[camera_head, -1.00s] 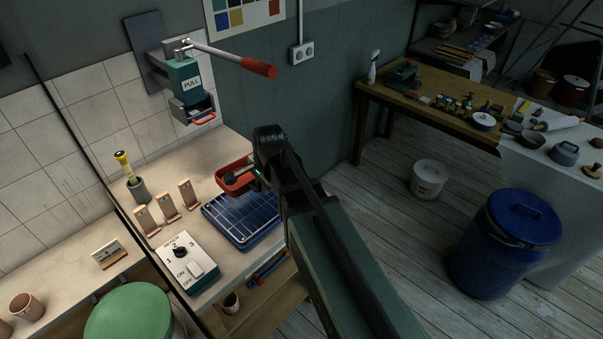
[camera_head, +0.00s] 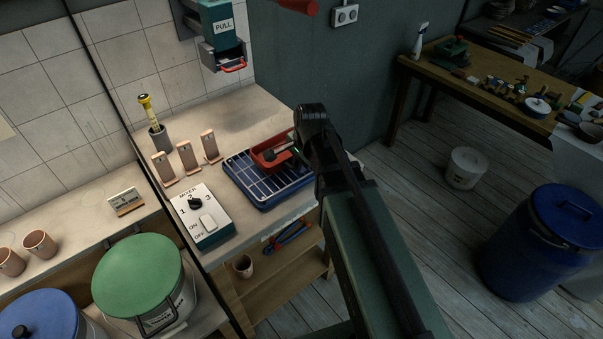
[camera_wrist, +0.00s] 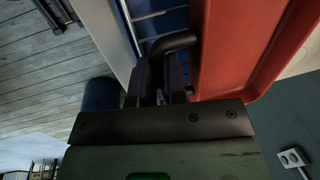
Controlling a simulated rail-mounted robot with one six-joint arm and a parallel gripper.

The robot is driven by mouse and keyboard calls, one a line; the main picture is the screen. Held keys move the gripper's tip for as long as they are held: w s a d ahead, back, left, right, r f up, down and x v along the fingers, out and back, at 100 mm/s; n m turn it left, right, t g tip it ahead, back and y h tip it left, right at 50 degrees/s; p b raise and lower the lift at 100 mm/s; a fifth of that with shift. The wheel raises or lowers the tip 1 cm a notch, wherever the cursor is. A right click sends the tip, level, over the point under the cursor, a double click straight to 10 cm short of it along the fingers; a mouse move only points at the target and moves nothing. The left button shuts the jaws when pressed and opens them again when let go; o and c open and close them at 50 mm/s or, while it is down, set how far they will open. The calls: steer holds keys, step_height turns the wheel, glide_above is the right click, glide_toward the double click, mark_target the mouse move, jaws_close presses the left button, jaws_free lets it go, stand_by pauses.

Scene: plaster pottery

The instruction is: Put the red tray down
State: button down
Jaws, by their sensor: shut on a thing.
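The red tray (camera_head: 268,158) is at the back right part of the blue rack (camera_head: 250,190) on the bench; I cannot tell whether it touches the rack. My gripper (camera_head: 297,152) is at the tray's right side, shut on its dark handle. In the wrist view the gripper (camera_wrist: 160,85) closes on the dark handle (camera_wrist: 175,42), with the red tray (camera_wrist: 235,50) to the right. The blue rack's bars (camera_wrist: 150,15) show behind them. The inside of the tray is partly hidden by the arm.
A white mixer switch box (camera_head: 203,215) stands left of the rack. Several small upright wooden holders (camera_head: 187,157) and a yellow-topped tool in a grey cup (camera_head: 153,125) stand behind it. Bare bench (camera_head: 250,110) lies behind the rack.

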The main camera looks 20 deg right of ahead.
steer(key=shift+f, duration=0.6)
steer(key=c, duration=1.2)
jaws_free()
steer(key=shift+o, duration=0.2)
steer(key=shift+r, duration=0.1)
step_height(320, 180, up, 12)
steer(key=s+p, duration=0.2)
steer(key=p, duration=1.1)
steer(key=s+a+n+g, duration=0.1)
steer(key=s+a+n, duration=0.1)
steer(key=s+n, duration=0.8)
steer(key=n, duration=0.3)
steer(key=shift+a+n+g+h+b, duration=0.3)
steer(key=shift+a+g+h+b, duration=0.05)
steer(key=shift+a+g+h, duration=0.05)
steer(key=shift+s+f, duration=0.1)
steer(key=shift+f, duration=0.1)
